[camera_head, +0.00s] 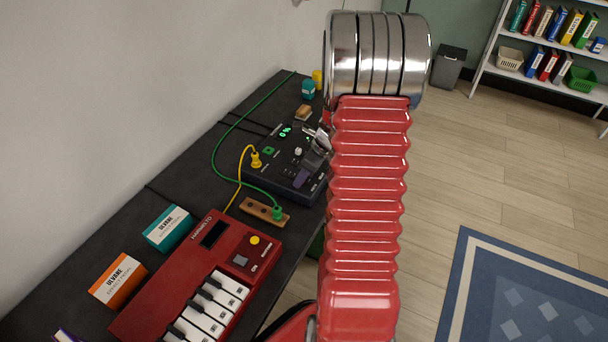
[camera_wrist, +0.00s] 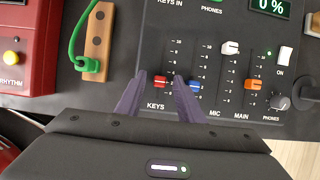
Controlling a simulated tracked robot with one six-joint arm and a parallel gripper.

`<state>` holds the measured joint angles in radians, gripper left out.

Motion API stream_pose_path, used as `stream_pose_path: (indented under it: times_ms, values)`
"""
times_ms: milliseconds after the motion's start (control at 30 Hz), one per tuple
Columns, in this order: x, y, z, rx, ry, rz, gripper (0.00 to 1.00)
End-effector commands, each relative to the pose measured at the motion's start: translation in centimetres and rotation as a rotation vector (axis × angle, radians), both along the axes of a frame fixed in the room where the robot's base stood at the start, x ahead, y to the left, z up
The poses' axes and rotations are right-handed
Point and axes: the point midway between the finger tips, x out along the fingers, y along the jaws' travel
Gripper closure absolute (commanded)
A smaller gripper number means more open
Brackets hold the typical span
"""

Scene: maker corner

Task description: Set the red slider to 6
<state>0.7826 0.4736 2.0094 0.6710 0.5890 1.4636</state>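The red slider (camera_wrist: 160,82) is on the KEYS channel of the dark mixer (camera_wrist: 150,35), in the wrist view. Its cap sits in the lower part of its track; the scale beside it is too small to read exactly. My gripper (camera_wrist: 160,75) has its two purple fingers apart, one on each side of the red cap. I cannot tell whether either finger touches it. The right finger lies between the red cap and the blue slider (camera_wrist: 195,87). In the head view the mixer (camera_head: 262,176) is on the dark bench, partly hidden by my gripper and arm.
A white slider (camera_wrist: 230,47) is high on its track and an orange slider (camera_wrist: 252,84) is lower, to the right. A display (camera_wrist: 270,5) reads 0 %. A red keyboard (camera_wrist: 38,50) and a wooden block (camera_wrist: 98,40) with a green-plugged cable are left of the mixer.

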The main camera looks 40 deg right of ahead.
Motion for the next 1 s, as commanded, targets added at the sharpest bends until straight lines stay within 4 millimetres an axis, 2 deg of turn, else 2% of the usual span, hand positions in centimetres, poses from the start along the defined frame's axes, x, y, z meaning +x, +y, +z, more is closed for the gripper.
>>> stream_pose_path:
  times_ms: [67,500,1000]
  values:
    - [-0.01,-0.02,0.01,0.000,0.000,0.000,0.70]
    - [-0.03,-0.04,0.03,0.000,0.000,-0.001,1.00]
    - [0.00,-0.16,0.04,-0.001,0.000,-0.004,1.00]
